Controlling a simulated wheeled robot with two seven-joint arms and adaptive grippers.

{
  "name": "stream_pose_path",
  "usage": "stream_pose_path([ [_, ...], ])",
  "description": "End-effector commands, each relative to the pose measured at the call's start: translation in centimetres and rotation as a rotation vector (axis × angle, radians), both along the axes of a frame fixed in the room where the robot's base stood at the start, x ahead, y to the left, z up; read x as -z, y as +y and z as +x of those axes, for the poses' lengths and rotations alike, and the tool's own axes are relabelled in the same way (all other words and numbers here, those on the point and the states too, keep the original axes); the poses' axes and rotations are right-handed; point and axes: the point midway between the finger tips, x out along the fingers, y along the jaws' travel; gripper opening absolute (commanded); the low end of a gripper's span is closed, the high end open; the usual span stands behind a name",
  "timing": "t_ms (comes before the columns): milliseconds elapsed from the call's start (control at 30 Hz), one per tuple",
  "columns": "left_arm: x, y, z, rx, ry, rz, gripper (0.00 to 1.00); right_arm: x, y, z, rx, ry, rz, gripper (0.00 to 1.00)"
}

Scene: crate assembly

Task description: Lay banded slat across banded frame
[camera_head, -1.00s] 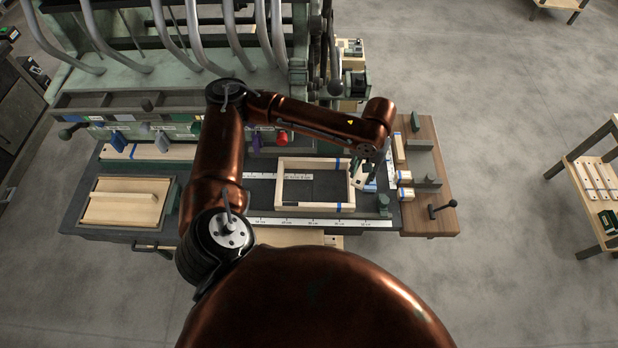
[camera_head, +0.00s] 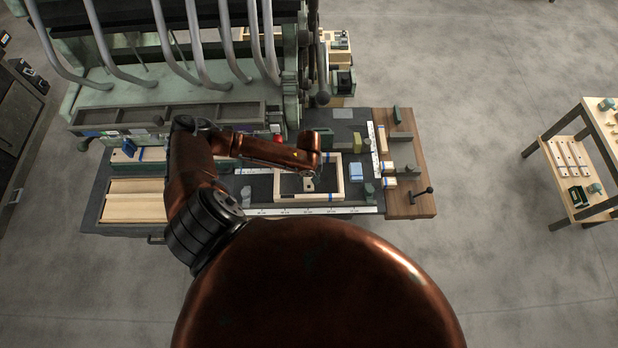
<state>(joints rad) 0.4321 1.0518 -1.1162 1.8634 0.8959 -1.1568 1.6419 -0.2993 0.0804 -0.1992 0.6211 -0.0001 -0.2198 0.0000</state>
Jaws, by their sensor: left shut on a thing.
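The banded frame (camera_head: 340,175) is a pale wooden rectangle with blue marks, lying flat on the dark worktop. My left gripper (camera_head: 310,185) is over the opening of the frame, toward its middle. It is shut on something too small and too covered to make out. A pale slat with a blue band (camera_head: 150,154) lies at the back left of the bench, partly behind my left arm. I cannot tell whether it is the banded slat. My right gripper is not in view.
A pale blue block (camera_head: 356,171) stands right of the frame. Short blue-banded pieces (camera_head: 388,182) lie by the brown side board (camera_head: 402,206). A wooden panel (camera_head: 135,201) sits in a tray on the left. The grey machine with curved pipes (camera_head: 203,70) stands behind.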

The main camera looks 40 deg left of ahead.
Motion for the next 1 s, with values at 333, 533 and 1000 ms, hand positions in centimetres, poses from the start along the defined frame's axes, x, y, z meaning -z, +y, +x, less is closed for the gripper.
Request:
stream_pose_path([
  [333,3.1,0.0,0.1,0.003,-0.002,0.001,0.04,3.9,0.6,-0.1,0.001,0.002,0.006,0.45],
  [533,4.8,-0.1,0.0,0.001,0.001,0.000,0.04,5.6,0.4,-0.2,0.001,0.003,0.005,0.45],
  [1000,6.0,0.0,0.1,0.001,-0.001,-0.001,0.04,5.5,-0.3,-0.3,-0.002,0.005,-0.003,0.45],
])
